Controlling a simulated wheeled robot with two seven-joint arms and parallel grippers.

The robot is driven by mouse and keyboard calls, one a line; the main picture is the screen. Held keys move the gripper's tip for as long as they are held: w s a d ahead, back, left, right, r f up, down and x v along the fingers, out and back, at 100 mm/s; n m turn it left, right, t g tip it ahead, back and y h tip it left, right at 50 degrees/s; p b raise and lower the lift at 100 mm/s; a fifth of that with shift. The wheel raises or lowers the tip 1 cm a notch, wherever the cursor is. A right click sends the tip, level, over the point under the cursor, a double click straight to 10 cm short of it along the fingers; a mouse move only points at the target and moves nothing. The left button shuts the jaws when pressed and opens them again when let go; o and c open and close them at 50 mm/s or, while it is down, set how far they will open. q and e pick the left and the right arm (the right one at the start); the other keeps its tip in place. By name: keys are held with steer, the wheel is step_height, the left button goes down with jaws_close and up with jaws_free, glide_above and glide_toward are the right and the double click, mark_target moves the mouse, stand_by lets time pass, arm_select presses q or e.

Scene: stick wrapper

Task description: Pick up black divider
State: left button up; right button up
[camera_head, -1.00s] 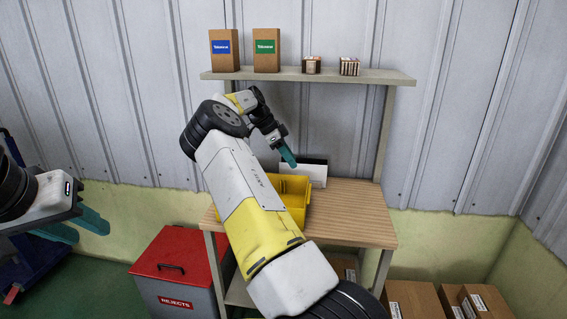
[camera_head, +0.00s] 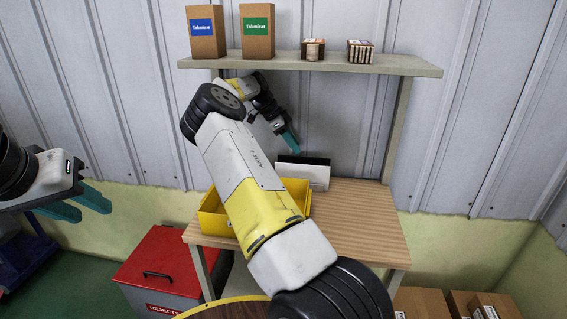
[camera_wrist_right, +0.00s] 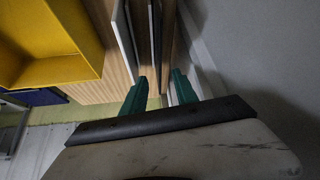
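The black divider (camera_head: 303,159) stands upright behind a white panel (camera_head: 304,176) on the wooden table. In the right wrist view thin upright panels run up from the fingers, and a dark one (camera_wrist_right: 168,45) looks like the divider. My right gripper (camera_head: 290,139) is above and behind the panels, pointing down. In its wrist view (camera_wrist_right: 160,82) the fingers are apart, with panel edges showing between them; I cannot tell whether they touch. My left gripper (camera_head: 82,204) is open and empty at the far left, away from the table.
A yellow bin (camera_head: 215,216) stands left of the panels, partly behind my right arm. A shelf (camera_head: 380,64) above holds two tall boxes and two small ones. The table's right side (camera_head: 360,215) is clear. A red-lidded rejects bin (camera_head: 165,258) stands at the lower left.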

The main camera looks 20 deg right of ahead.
steer(key=x, duration=0.5)
steer(key=shift+s+d+f, duration=0.1)
steer(key=shift+f, duration=0.15)
jaws_close()
stand_by(1.2)
